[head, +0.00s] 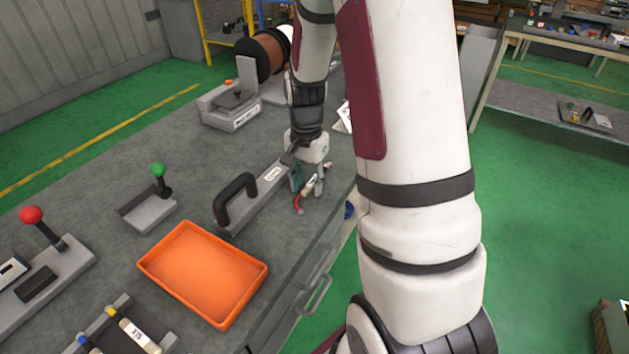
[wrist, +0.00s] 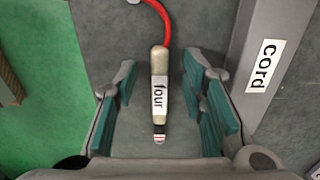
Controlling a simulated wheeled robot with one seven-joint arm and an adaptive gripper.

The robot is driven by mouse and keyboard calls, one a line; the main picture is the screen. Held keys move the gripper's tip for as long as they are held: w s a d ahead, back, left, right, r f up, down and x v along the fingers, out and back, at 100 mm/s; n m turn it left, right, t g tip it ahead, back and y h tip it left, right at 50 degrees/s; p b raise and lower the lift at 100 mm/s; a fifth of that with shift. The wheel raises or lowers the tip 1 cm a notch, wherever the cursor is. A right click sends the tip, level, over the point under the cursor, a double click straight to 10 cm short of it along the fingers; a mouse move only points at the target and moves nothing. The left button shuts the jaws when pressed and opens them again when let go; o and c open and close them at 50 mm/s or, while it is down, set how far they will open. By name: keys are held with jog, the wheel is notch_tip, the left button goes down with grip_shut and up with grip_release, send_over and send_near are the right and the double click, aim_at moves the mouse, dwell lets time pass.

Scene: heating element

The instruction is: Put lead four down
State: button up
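Lead four (wrist: 159,95) is a beige stick with a white "four" label, a dark band and metal tip at one end and a red wire at the other. In the wrist view it lies between my gripper's teal-padded fingers (wrist: 164,105), with a gap on each side. My gripper is open and touches neither side of it. In the head view my gripper (head: 308,180) is low over the bench's right edge, and the lead's red wire (head: 299,203) shows beside the fingers. The lead appears to rest on the grey bench top; exact contact is hard to tell.
A grey bar labelled "cord" (wrist: 265,65) runs close beside the right finger; its black handle (head: 236,197) shows in the head view. An orange tray (head: 203,272) stands nearer on the bench (head: 110,240). Green floor lies beyond the bench edge.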

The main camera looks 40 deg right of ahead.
jog(key=shift+f, duration=0.1)
grip_shut()
dwell(0.3)
